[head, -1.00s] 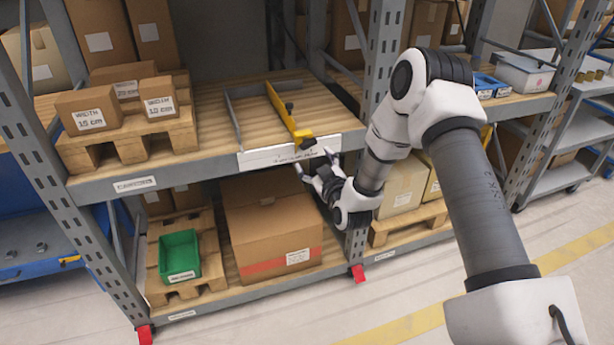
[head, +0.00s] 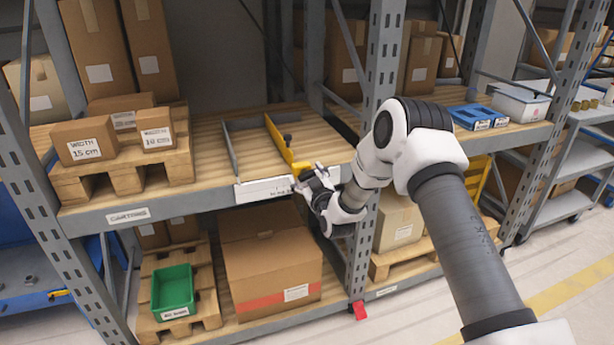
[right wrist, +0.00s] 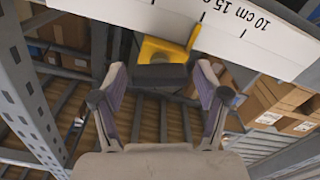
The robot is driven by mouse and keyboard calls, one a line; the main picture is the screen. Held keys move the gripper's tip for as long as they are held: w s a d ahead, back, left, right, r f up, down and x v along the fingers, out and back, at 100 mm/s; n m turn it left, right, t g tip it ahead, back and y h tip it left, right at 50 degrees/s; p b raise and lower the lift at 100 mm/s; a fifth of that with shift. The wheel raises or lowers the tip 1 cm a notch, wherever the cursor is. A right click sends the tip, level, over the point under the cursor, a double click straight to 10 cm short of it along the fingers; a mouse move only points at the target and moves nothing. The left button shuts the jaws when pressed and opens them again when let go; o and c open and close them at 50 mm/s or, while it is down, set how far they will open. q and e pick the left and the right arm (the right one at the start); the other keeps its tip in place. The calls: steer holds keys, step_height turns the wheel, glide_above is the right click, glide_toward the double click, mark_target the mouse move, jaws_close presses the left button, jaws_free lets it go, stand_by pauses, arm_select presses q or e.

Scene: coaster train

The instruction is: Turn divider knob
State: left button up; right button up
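The yellow divider (head: 280,143) stands on the upper shelf board, running front to back, its front end at the shelf edge. A small dark knob (head: 287,137) shows on its side. In the right wrist view the yellow divider (right wrist: 165,50) has a dark block (right wrist: 162,77) at its front, between my fingertips in the picture; contact cannot be told. My right gripper (head: 302,181) is at the shelf's front edge, by the divider's front end, and partly covers it. Its fingers (right wrist: 160,85) are open, one on each side of the block. My left gripper is not in view.
A white ruler strip (head: 263,189) runs along the shelf edge beside the gripper. A grey divider (head: 230,150) stands left of the yellow one. Labelled cartons (head: 85,140) sit on a pallet at left. A steel upright (head: 364,240) stands close right of my gripper.

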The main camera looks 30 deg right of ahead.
steer(key=c, duration=0.8)
steer(key=m+b, duration=0.3)
steer(key=m, duration=0.1)
steer(key=shift+d+f+m, duration=0.1)
steer(key=shift+f+m, duration=0.05)
steer(key=shift+m, duration=0.15)
steer(key=m+b, duration=0.3)
steer(key=m, duration=0.2)
steer(key=shift+d+f+b, duration=0.1)
steer(key=shift+b, duration=0.2)
steer(key=m+b, duration=0.4)
steer(key=m, duration=0.2)
steer(key=shift+d+f+m, duration=0.1)
steer(key=shift+m, duration=0.3)
steer(key=shift+m+b, duration=1.75)
steer(key=shift+m, duration=0.55)
